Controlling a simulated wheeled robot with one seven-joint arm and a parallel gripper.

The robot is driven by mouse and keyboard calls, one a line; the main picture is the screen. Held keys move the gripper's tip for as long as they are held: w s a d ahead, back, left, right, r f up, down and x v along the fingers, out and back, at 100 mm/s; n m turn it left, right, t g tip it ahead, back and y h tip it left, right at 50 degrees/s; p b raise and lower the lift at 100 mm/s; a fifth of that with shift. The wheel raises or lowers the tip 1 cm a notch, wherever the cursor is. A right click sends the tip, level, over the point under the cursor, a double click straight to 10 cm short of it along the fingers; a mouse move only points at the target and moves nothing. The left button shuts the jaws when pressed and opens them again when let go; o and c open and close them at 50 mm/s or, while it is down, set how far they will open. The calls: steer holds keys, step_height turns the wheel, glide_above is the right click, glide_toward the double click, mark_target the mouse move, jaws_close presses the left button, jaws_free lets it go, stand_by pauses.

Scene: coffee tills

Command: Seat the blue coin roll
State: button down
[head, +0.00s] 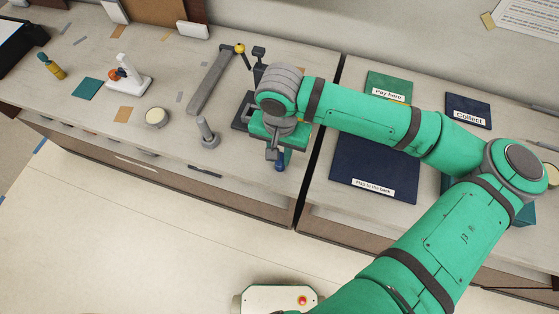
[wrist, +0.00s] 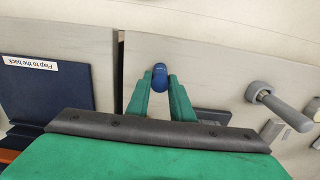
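The blue coin roll (wrist: 160,76) is between the two green fingertips of my gripper (wrist: 160,88) in the wrist view, and the fingers look closed on its sides. In the head view the roll (head: 280,166) shows just below my gripper (head: 278,154), near the front edge of the counter. Whether its lower end touches the counter is unclear. A dark grey fixture (head: 242,117) stands just left of and behind my gripper, partly hidden by my wrist. Part of a dark grey piece (wrist: 213,115) shows right of the fingers in the wrist view.
A grey post on a base (head: 208,133) stands left of my gripper. A long grey bar (head: 210,82) and a yellow-knobbed lever (head: 240,49) lie behind. A navy mat (head: 345,175) lies right, across a gap between counters. The counter front around the post is clear.

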steer(key=shift+r, duration=2.75)
